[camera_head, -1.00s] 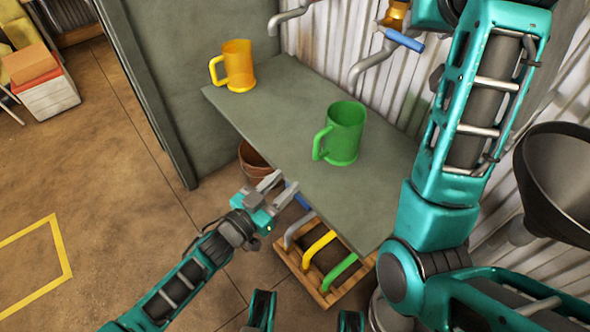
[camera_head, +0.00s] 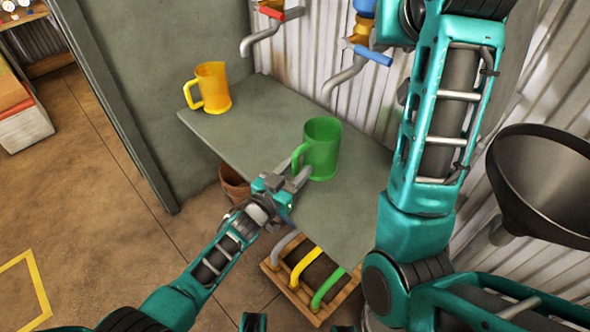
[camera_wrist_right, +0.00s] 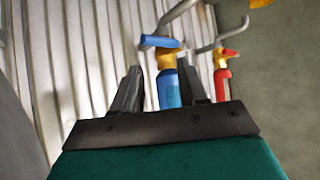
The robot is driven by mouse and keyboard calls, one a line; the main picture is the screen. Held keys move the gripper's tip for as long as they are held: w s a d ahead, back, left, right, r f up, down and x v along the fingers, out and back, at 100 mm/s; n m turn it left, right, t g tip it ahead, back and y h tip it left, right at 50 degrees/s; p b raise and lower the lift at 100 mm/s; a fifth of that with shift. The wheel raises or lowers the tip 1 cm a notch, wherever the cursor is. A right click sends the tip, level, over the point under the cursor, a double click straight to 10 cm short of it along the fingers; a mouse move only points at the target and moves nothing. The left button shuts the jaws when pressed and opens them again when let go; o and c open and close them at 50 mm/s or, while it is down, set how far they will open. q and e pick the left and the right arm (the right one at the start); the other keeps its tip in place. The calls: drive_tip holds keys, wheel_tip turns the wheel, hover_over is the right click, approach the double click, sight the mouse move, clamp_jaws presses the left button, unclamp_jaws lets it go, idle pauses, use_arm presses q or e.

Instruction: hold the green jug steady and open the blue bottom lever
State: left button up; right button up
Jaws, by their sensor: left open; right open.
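The green jug (camera_head: 322,150) stands upright on the grey-green table, its handle facing left. My left gripper (camera_head: 293,170) is open at the jug's handle side; I cannot tell whether a finger touches the handle.
A yellow jug (camera_head: 211,88) stands at the table's (camera_head: 235,135) far left. A red-levered tap (camera_head: 280,13) is left of the blue one. A wooden crate (camera_head: 318,314) with coloured handles is below the front edge. A dark funnel (camera_head: 545,185) is at the right.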

use_arm(q)
clamp_jaws()
idle(0.3)
